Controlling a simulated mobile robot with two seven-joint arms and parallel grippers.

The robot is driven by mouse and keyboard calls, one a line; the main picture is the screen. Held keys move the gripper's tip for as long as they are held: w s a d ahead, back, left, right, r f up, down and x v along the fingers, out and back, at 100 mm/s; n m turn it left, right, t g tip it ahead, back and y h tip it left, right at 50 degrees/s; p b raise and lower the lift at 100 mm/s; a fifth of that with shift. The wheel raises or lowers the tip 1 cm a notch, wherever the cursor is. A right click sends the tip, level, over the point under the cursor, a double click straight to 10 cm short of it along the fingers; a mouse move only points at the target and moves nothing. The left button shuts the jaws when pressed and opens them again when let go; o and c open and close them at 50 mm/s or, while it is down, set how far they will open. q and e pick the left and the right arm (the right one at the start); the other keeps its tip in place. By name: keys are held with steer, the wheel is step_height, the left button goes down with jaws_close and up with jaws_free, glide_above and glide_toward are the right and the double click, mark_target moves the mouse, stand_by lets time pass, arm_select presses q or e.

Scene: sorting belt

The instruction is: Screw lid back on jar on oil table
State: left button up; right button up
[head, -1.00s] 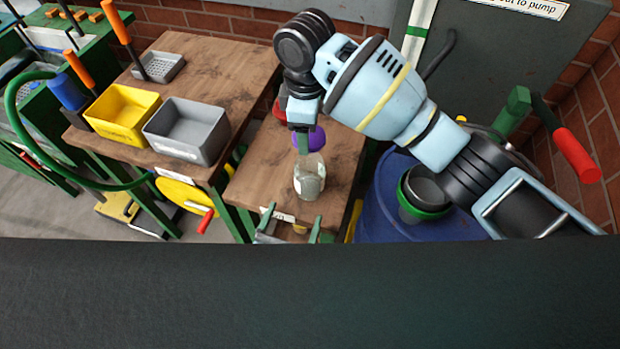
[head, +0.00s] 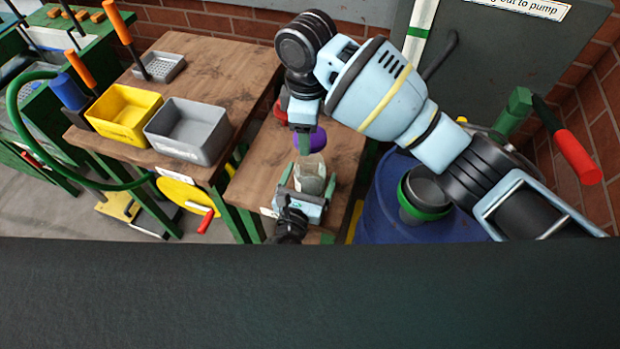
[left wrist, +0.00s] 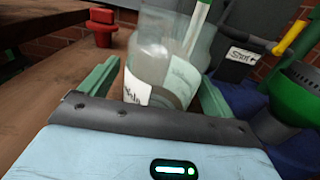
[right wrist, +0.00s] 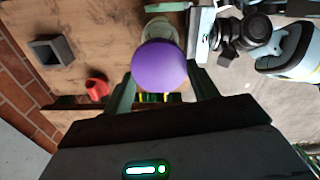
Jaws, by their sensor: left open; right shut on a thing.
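The glass jar (head: 311,178) stands upright on the small wooden oil table (head: 255,165) and bears a white label in the left wrist view (left wrist: 140,85). My left gripper (head: 307,182) is open, with its green fingers on either side of the jar; I cannot tell whether they touch it. My right gripper (right wrist: 165,92) is shut on the purple lid (right wrist: 160,68). In the head view the lid (head: 315,139) is above and slightly behind the jar, partly hidden by the right gripper. In the right wrist view the lid hides part of the jar (right wrist: 160,30).
A red object (left wrist: 101,27) stands on the oil table behind the jar. A blue drum (head: 385,200) with a green-rimmed funnel (head: 426,214) is to the right. Yellow (head: 122,114) and grey (head: 187,131) bins sit on the left table. Brick walls close off the back.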

mark_target(310, 176)
stand_by(0.3)
arm_select(q)
steer(key=c, duration=1.5)
arm_select(e)
steer(key=shift+f, duration=2.5)
steer(key=shift+f, duration=0.9)
steer(key=shift+f, duration=0.5)
